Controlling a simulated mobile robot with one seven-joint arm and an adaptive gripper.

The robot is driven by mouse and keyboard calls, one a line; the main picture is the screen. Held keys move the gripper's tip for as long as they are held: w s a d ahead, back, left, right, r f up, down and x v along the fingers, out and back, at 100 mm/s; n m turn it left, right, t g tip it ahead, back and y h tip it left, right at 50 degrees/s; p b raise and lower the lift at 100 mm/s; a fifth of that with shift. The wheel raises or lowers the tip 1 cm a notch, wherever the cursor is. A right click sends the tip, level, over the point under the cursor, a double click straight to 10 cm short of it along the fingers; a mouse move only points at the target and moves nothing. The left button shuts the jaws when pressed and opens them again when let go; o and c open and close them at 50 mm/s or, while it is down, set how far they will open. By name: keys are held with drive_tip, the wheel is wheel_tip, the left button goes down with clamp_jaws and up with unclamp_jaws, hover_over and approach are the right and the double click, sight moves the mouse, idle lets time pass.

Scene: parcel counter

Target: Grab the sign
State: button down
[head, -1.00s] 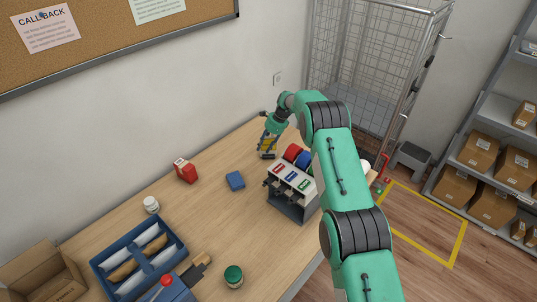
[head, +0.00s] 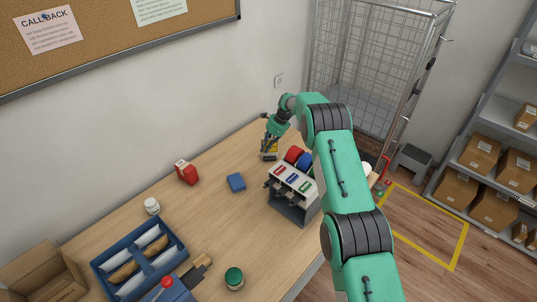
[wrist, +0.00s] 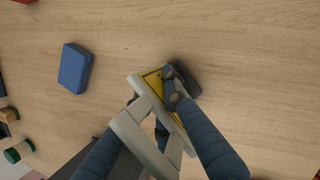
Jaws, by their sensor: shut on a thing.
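The sign (wrist: 153,80) is a small yellow panel with a pale frame and a dark base, seen in the wrist view. My gripper (wrist: 152,98) is shut on it, one finger on each side of the panel. In the head view the sign (head: 269,156) stands at the far end of the counter, below my gripper (head: 268,146). The fingers cover part of the sign. I cannot tell whether its base touches the counter.
A blue block (head: 236,182) and a red box (head: 186,172) lie nearby on the counter. A blue divided tray (head: 112,281) is at the near left. The counter between is clear.

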drive_tip(key=shift+r, duration=0.2)
wheel_tip(320, 180, up, 10)
drive_tip(key=shift+f, duration=0.15)
idle(0.4)
